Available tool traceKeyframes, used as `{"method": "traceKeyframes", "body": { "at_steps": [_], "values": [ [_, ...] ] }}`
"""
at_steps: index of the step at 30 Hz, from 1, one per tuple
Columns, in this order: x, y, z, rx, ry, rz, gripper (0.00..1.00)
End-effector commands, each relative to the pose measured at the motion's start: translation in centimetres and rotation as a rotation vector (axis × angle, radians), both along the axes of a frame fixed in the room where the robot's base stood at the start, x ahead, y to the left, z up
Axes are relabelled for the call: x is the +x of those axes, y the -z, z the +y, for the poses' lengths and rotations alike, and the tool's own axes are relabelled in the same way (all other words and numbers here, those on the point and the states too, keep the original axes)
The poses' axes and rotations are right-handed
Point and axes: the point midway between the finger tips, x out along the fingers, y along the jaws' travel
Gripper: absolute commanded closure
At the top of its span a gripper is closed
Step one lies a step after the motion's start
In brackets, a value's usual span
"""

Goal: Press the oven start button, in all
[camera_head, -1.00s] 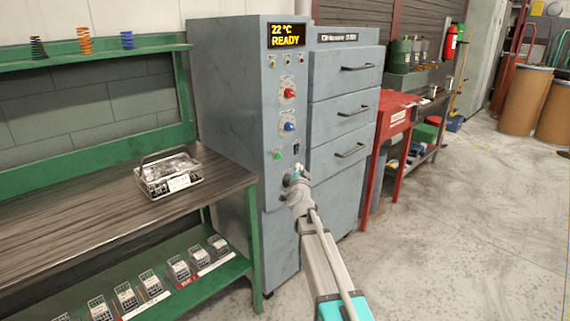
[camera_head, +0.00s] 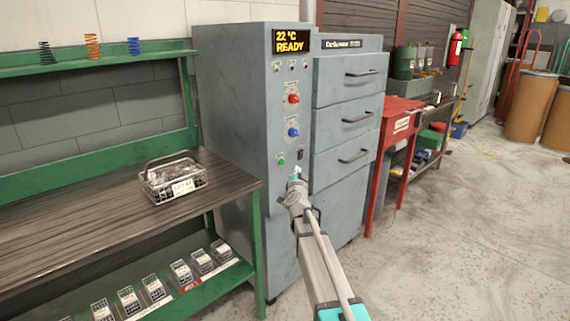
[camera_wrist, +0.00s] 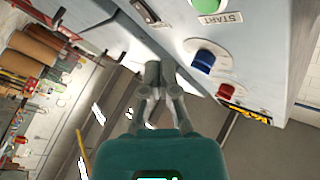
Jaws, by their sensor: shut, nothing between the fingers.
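The oven is a tall grey cabinet (camera_head: 240,110) with a lit display (camera_head: 291,40) reading "22 °C READY". Its green start button (camera_head: 281,161) is low on the front panel; in the wrist view the green button (camera_wrist: 206,6) is at the top edge beside a START label. My gripper (camera_head: 296,174) is just below and right of the button in the head view, apart from it. In the wrist view my gripper's fingers (camera_wrist: 160,68) are together and empty, with the button beyond them to the upper right.
A red knob (camera_head: 293,99) and a blue knob (camera_head: 292,132) sit above the button, and a dark switch (camera_head: 300,155) is beside it. A drawer cabinet (camera_head: 340,130) adjoins on the right. A workbench (camera_head: 90,215) with a wire basket (camera_head: 172,180) stands left. Floor at right is open.

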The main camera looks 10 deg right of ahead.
Motion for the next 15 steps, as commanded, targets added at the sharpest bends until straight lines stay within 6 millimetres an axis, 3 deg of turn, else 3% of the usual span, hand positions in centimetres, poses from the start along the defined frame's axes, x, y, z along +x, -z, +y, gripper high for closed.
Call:
{"method": "traceKeyframes", "body": {
  "at_steps": [15],
  "values": [
    [4.0,0.0,2.7,0.0,0.001,-0.001,1.0]
  ]
}}
